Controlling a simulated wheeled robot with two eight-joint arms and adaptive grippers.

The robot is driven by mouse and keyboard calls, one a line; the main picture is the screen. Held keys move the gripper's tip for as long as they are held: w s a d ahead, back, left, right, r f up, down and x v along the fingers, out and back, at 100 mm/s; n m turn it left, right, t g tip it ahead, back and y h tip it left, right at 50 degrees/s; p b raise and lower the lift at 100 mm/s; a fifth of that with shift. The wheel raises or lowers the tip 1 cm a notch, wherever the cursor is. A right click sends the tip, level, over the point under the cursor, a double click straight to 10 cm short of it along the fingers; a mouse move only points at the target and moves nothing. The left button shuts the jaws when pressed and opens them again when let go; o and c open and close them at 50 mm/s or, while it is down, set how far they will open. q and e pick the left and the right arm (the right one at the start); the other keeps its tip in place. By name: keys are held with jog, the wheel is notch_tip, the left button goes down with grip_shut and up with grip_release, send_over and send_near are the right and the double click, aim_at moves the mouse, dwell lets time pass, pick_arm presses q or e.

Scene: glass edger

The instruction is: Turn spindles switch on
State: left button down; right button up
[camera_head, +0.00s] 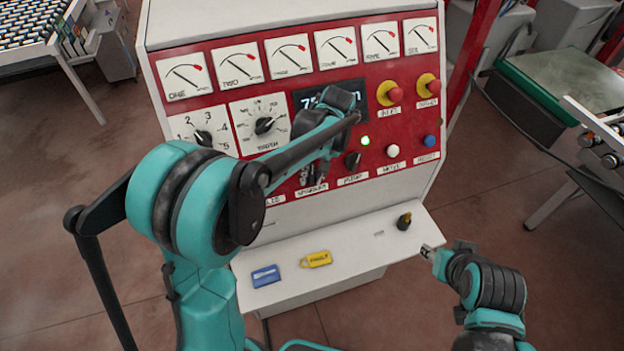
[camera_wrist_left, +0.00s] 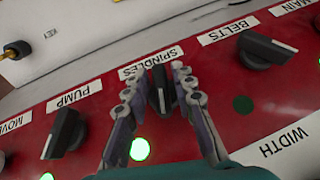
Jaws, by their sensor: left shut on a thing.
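The spindles switch, a black knob (camera_wrist_left: 160,92), sits on the red panel beside its SPINDLES label (camera_wrist_left: 151,63). My left gripper (camera_wrist_left: 160,88) is shut on this knob, one finger on each side. The knob stands roughly upright in the left wrist view. A green lamp (camera_wrist_left: 139,149) by the knob is lit. In the head view my left gripper (camera_head: 315,172) is at the lower panel, partly hidden by my arm, which also hides most of the knob. My right gripper (camera_head: 432,252) is off the shelf's right edge, away from the panel; its jaw state is unclear.
The pump knob (camera_wrist_left: 65,133) is left of the spindles knob in the wrist view, with a lit lamp (camera_wrist_left: 47,177). The belts knob (camera_wrist_left: 268,50) is right; its lamp (camera_wrist_left: 243,105) is dark. A key (camera_head: 404,221), yellow tag (camera_head: 316,259) and blue item (camera_head: 266,276) are on the shelf.

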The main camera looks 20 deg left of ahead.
pick_arm(q)
jog(key=shift+w+m+g+y+b, duration=0.1)
jog(key=shift+m+g+y+b, duration=0.3)
jog(key=shift+m+y+b, duration=0.6)
jog(key=shift+a, duration=0.1)
jog(key=shift+y, duration=0.4)
jog(key=shift+r, duration=0.1)
jog(key=c, duration=1.5)
grip_release()
jog(key=shift+c, duration=0.2)
